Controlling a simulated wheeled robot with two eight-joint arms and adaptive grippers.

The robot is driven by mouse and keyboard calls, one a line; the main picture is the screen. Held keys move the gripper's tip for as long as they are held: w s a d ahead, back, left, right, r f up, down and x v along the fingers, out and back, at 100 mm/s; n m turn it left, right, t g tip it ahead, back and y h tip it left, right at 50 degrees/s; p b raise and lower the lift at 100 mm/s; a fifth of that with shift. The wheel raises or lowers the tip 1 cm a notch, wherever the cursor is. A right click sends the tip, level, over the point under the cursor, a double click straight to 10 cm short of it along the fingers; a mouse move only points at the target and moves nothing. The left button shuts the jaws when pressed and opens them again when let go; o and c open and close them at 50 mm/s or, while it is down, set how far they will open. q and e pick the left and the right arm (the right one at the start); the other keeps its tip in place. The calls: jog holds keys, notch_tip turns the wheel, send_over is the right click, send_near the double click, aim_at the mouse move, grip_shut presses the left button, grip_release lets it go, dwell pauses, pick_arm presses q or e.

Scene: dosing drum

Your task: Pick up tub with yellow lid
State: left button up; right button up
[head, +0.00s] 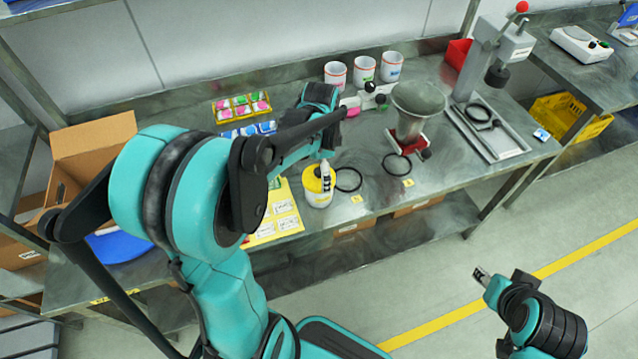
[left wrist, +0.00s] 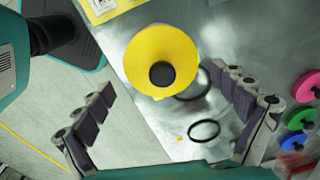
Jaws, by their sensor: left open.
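The tub with the yellow lid (head: 318,186) stands upright on the metal bench near its front edge in the head view. In the head view the left gripper (head: 326,168) is at the tub, partly hidden by my arm. My right gripper (head: 481,273) is over the floor, away from the bench; its jaw state is unclear.
Black rings (head: 397,164) lie on the bench right of the tub. A funnel-topped device (head: 418,100) stands behind them. Several white cups (head: 365,69) stand at the back. A yellow sheet (head: 283,217) lies left of the tub. Pink, green and blue discs (left wrist: 306,87) show at the wrist view's right.

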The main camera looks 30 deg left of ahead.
pick_arm(q)
jog(key=shift+w+a+f, duration=0.2)
jog(key=shift+w+a, duration=0.1)
jog(key=shift+a, duration=0.05)
jog(key=shift+a+f+m, duration=0.1)
jog(key=shift+f+m, duration=0.2)
jog(key=shift+f, duration=0.05)
jog(key=shift+f+b, duration=0.45)
jog(key=shift+f, duration=0.5)
jog(key=f+b, duration=0.1)
jog(key=f, duration=0.1)
jog(key=f+b, duration=0.2)
jog(key=f, duration=0.1)
jog(key=shift+s+f, duration=0.3)
jog(key=shift+f, duration=0.05)
jog(key=shift+r, duration=0.1)
jog(key=c, duration=1.1)
